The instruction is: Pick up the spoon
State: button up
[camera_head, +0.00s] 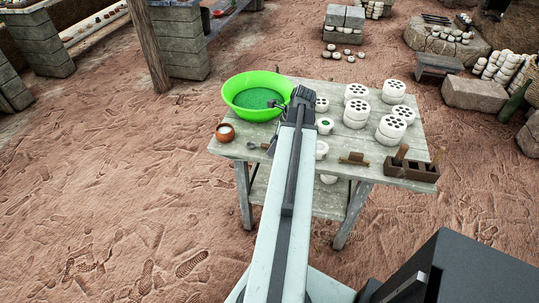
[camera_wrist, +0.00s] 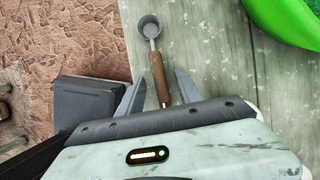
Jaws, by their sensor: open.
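The spoon lies on the weathered wooden table (camera_head: 232,152). In the wrist view the spoon (camera_wrist: 151,45) has a round grey bowl at the top and a brown wooden handle pointing down toward me. In the head view the spoon (camera_head: 256,146) is small, near the table's left front edge, partly beside my arm. My gripper (camera_wrist: 160,78) is open in the wrist view, with one finger on each side of the handle as seen from above. I cannot tell the height gap. My gripper (camera_head: 299,98) also shows from behind in the head view.
A bright green basin (camera_head: 240,87) stands behind the spoon. Several white perforated discs (camera_head: 357,105) and a wooden box (camera_head: 410,169) fill the right side. Sandy ground surrounds the table.

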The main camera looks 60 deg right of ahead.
jog(key=shift+r, duration=0.1)
grip_shut()
notch_tip(320, 180, up, 10)
jog(key=p, duration=1)
jog(key=shift+r, duration=0.15)
